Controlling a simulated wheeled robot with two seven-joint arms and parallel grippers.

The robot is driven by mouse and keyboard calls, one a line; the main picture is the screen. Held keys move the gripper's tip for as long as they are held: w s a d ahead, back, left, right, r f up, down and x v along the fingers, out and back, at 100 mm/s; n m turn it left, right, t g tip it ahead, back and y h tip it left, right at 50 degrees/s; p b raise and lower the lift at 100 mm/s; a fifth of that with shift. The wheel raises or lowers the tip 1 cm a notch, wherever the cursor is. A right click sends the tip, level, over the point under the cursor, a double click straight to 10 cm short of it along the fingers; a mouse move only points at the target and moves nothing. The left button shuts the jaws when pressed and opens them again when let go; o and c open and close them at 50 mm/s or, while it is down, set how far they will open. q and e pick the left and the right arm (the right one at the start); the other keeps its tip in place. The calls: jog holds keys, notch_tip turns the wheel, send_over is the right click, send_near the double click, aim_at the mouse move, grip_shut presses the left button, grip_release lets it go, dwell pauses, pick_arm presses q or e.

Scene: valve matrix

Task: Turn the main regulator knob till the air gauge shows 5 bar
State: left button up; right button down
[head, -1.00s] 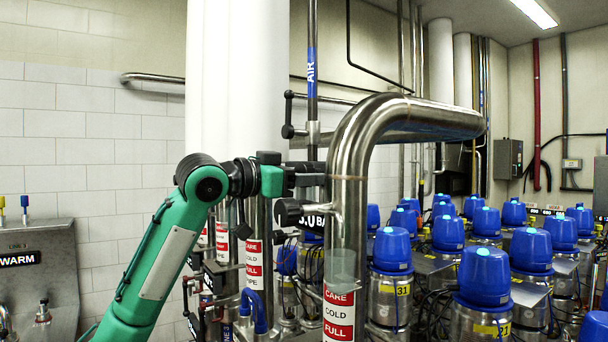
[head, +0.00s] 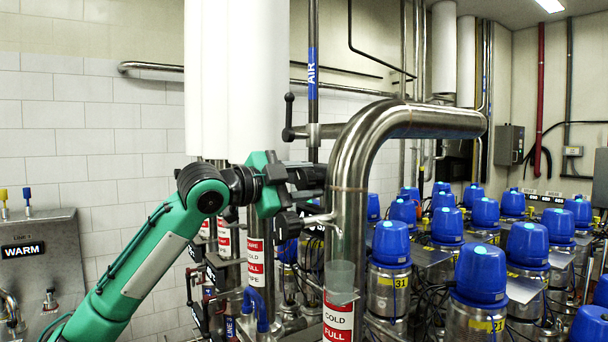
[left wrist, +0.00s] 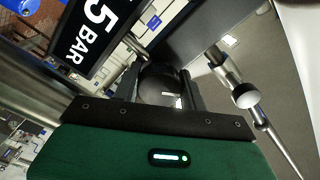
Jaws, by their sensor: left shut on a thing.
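My left gripper (head: 314,196) is in front of the vertical pipes, just left of the big bent steel pipe. In the left wrist view a dark round knob (left wrist: 158,88) sits between its two fingers, and the gripper is shut on it. In the head view the knob is hidden by the gripper. A black sign reading "5 BAR" (left wrist: 88,38) shows beside the knob in the left wrist view, partly cut off. I cannot make out a gauge dial or needle. My right gripper is not in view.
The bent steel pipe (head: 408,122) stands close to the right of the gripper. A blue-labelled AIR pipe (head: 312,68) rises behind, with a black-ended lever (head: 289,117). Several blue-capped valves (head: 392,243) fill the right. A panel marked WARM (head: 24,250) is at left.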

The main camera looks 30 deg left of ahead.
pick_arm(q)
jog(key=shift+m, duration=0.6)
jog(key=o, duration=1)
jog(key=shift+c, duration=0.2)
